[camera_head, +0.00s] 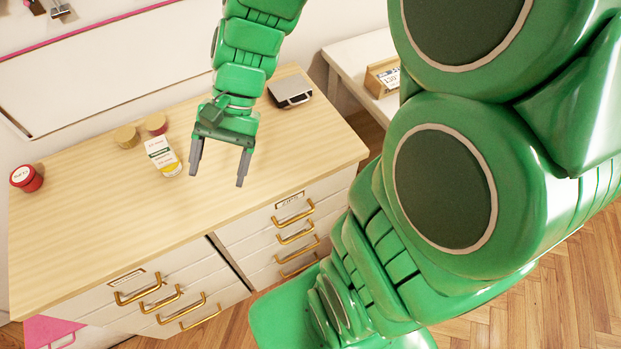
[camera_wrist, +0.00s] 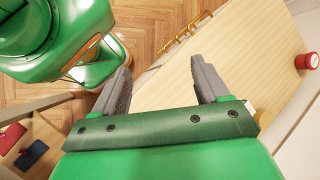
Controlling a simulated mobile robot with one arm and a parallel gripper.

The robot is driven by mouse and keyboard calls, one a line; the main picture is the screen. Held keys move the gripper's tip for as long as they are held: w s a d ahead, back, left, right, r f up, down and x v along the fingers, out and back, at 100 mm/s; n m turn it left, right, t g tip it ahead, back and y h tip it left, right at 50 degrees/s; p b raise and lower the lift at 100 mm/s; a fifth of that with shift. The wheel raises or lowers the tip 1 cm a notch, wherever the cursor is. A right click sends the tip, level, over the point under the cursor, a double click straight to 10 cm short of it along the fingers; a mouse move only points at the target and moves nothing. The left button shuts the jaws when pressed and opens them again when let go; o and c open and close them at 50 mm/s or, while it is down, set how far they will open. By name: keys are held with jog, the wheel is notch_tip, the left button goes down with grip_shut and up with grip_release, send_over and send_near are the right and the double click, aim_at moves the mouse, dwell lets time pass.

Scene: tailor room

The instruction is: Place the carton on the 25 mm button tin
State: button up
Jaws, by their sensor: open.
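The carton (camera_head: 160,150), white with a yellow lower part and green print, stands on the wooden cabinet top. Two round tins with tan and reddish lids, a tan tin (camera_head: 127,136) and a reddish tin (camera_head: 156,123), stand just behind it. A red tin (camera_head: 27,178) with a white label is at the far left; a red tin also shows in the wrist view (camera_wrist: 307,62). The labels are too small to read, so I cannot tell which tin is the 25 mm one. My gripper (camera_head: 217,174) is open and empty, right of the carton and apart from it, pointing down.
The cabinet top (camera_head: 110,215) is clear at the front and right. A grey flat device (camera_head: 290,92) lies at its back right. A white side table (camera_head: 345,55) to the right holds a small brown box (camera_head: 381,78). Drawers with brass handles (camera_head: 160,298) face the front.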

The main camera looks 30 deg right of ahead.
jog(key=s+d+r+n+t+h, duration=0.1)
jog(key=s+d+r+n+h, duration=0.2)
jog(key=s+d, duration=0.8)
jog(key=shift+s+d+n+t+h, duration=0.25)
jog(key=shift+s+n+h, duration=0.4)
jog(key=shift+n+h, duration=0.85)
jog(key=shift+a, duration=0.15)
